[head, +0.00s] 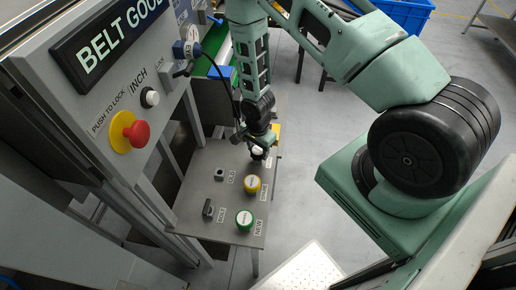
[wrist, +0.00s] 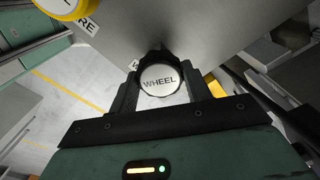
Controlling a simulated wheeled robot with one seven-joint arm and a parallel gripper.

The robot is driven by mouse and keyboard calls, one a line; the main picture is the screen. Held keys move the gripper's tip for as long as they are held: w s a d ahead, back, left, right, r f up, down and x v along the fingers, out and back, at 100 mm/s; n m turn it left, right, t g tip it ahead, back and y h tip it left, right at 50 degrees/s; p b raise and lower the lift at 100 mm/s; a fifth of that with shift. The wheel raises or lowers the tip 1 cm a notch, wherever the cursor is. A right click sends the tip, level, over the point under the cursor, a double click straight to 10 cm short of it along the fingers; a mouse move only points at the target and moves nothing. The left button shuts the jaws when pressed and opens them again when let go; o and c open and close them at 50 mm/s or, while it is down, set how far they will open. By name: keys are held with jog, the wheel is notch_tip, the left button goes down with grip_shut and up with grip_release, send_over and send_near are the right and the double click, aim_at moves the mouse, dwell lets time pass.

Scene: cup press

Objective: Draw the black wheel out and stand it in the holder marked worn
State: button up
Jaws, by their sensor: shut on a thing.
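A wheel with a white cap reading "WHEEL" (wrist: 160,81) sits between the fingers of my gripper (wrist: 158,88) in the wrist view. In the head view its white top (head: 257,152) shows just below my gripper (head: 258,144), over the far part of the grey plate (head: 185,222). My gripper is shut on this wheel. The wheel's lower part is mostly hidden, and I cannot tell whether it is clear of the plate. A holder marked worn cannot be made out; the small labels are hard to read.
The panel with a red button (head: 136,133) rises at left. A blue crate (head: 402,14) is behind.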

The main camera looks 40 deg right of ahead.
aim_at(258, 150)
jog(key=o, duration=1.2)
jog(key=shift+c, duration=0.2)
notch_tip(258, 150, up, 17)
jog(key=b, duration=0.2)
jog(key=shift+r, duration=0.15)
jog(key=s+a+r+n, duration=0.8)
jog(key=a+r+n, duration=0.4)
jog(key=a, duration=0.2)
jog(key=s+a+r+n, duration=0.2)
jog(key=s+n, duration=0.3)
jog(key=s, duration=0.1)
jog(key=s+a+r+n, duration=0.2)
jog(key=s+r+n, duration=0.1)
jog(key=s+n, duration=0.2)
jog(key=shift+s+r+n+y, duration=0.2)
jog(key=shift+s+n+y, duration=0.1)
jog(key=shift+s+n, duration=0.15)
